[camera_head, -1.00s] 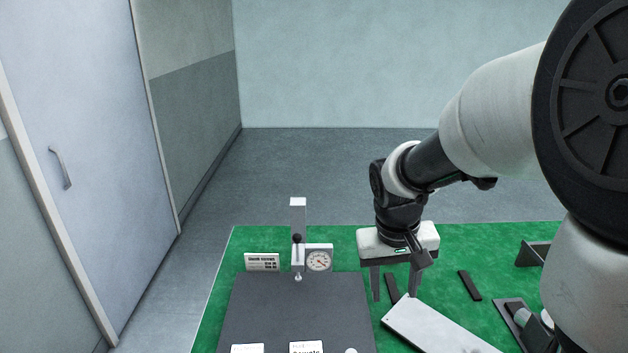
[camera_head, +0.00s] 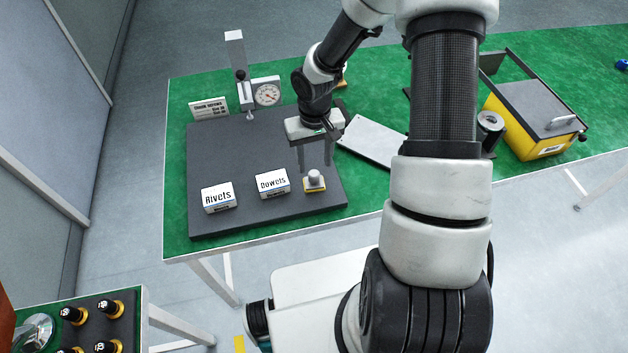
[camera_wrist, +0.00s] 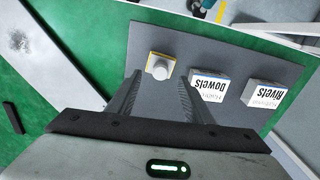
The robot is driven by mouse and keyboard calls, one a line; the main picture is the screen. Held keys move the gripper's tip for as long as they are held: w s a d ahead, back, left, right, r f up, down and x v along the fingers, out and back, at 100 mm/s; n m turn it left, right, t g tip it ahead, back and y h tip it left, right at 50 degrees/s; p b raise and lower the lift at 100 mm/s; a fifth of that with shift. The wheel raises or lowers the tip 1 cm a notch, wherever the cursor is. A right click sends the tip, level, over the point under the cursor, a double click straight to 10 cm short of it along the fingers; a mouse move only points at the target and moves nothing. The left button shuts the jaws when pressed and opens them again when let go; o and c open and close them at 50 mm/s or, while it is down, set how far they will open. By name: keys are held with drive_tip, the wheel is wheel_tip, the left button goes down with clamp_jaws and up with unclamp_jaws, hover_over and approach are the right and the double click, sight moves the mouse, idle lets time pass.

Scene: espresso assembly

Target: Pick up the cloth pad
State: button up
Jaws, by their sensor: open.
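No plain cloth pad can be told for certain. In the wrist view my gripper's fingertips (camera_wrist: 159,79) stand apart, to either side of the knob in the picture. Nothing is held. The height gap between fingertips and pad cannot be told.
A "Dowels" box (camera_head: 272,184) stands just left of the pad, and a "Rivets" box (camera_head: 218,197) farther left. A dial gauge stand (camera_head: 237,68) rises at the board's back. A pale plate (camera_head: 372,140) lies right, and a yellow crate (camera_head: 537,130) stands far right.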

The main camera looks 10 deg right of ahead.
sight(314, 174)
wheel_tip(314, 174, down, 6)
drive_tip(key=shift+a+f, duration=0.1)
drive_tip(key=shift+f, duration=0.15)
drive_tip(key=c, duration=1.1)
drive_tip(key=shift+c, duration=0.2)
drive_tip(key=shift+r, duration=0.1)
wheel_tip(314, 174, up, 10)
drive_tip(key=shift+f+p, duration=0.1)
drive_tip(key=shift+p, duration=0.2)
